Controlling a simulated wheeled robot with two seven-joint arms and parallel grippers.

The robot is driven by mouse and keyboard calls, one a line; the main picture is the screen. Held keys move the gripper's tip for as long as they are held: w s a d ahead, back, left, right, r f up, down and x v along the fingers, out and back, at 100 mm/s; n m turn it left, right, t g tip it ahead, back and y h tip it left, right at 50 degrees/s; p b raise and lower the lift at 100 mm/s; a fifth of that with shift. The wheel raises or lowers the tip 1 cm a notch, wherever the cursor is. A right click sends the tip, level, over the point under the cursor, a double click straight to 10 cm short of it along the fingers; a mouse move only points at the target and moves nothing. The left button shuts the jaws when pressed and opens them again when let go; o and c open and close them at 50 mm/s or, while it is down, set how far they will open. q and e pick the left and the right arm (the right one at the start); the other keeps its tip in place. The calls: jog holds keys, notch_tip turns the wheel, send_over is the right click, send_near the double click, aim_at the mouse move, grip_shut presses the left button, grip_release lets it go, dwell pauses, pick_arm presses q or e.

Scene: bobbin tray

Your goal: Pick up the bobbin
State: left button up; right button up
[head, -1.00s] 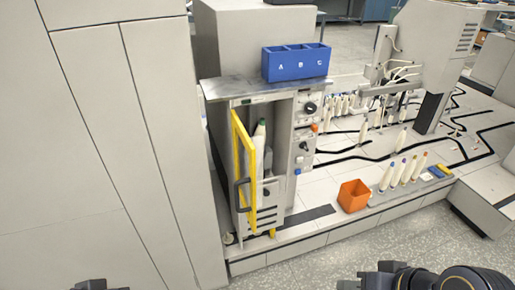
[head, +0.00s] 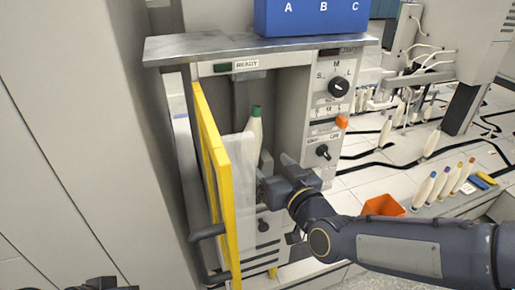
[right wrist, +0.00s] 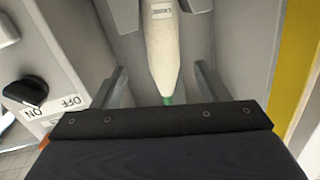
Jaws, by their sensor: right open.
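The bobbin (head: 255,130) is cream-coloured with a green tip and stands upright in the narrow bay of the machine, partly behind the clear door panel. My right gripper (head: 268,186) is in front of the bay, by the lower part of the bobbin. In the right wrist view the bobbin (right wrist: 163,50) shows with its green tip toward the bottom and a small label on its body. The open fingers of my right gripper (right wrist: 162,88) stand to either side of it, with gaps on both sides. The bobbin's lower end is hidden in the head view.
The yellow-framed door (head: 216,170) stands open left of the bay, with a black handle (head: 205,255). A control panel with knobs (head: 339,87) is right of the bay. A metal shelf (head: 215,47) bearing a blue bin (head: 310,18) is above. An orange box (head: 383,206) stands right.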

jog(key=x, duration=0.9)
jog(key=shift+s+a+r, duration=0.1)
jog(key=shift+r, duration=0.2)
pick_arm(q)
jog(key=shift+w+f, duration=0.4)
pick_arm(e)
jog(key=shift+t, duration=0.3)
jog(key=shift+c, duration=0.3)
jog(key=c, duration=1)
jog(key=shift+c, duration=0.2)
jog(key=shift+r, duration=0.15)
